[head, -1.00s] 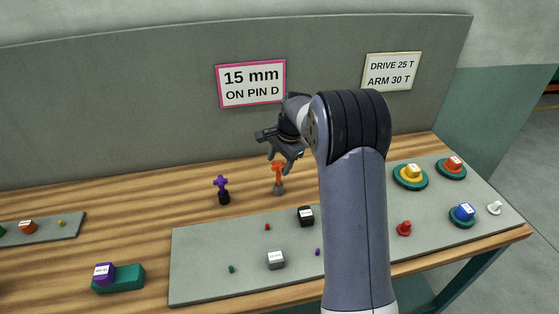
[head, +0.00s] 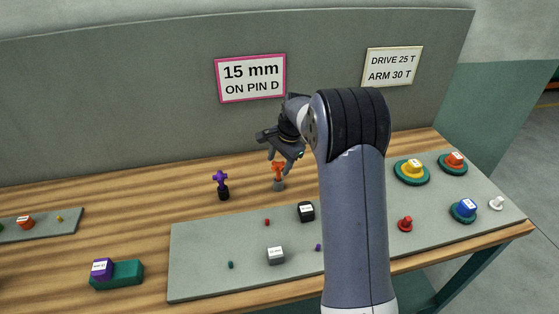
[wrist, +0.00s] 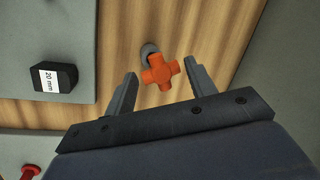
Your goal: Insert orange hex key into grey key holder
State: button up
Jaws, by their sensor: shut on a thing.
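The orange hex key (head: 278,168) has a cross-shaped handle and stands roughly upright at the grey key holder (head: 279,185) on the wooden bench. My gripper (head: 285,157) is above it, pointing down, and is shut on the key. In the wrist view the orange handle (wrist: 160,72) lies between the two fingers, with part of the grey holder (wrist: 148,50) showing just behind it. The key's lower end meets the holder in the head view; how deep it sits cannot be told.
A purple key in a black holder (head: 222,186) stands close to the left. A grey wall panel (head: 120,110) rises behind. Bare wood lies left of the purple key.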

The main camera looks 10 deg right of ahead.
jog(key=shift+f, duration=0.2)
jog(key=shift+f, duration=0.2)
dwell(0.4)
jog(key=o, duration=1.7)
jog(key=b+v, duration=0.1)
jog(key=v, duration=0.9)
jog(key=shift+r+b, duration=0.3)
jog(key=shift+r, duration=0.1)
jog(key=shift+s+d, duration=0.1)
jog(key=shift+d, duration=0.05)
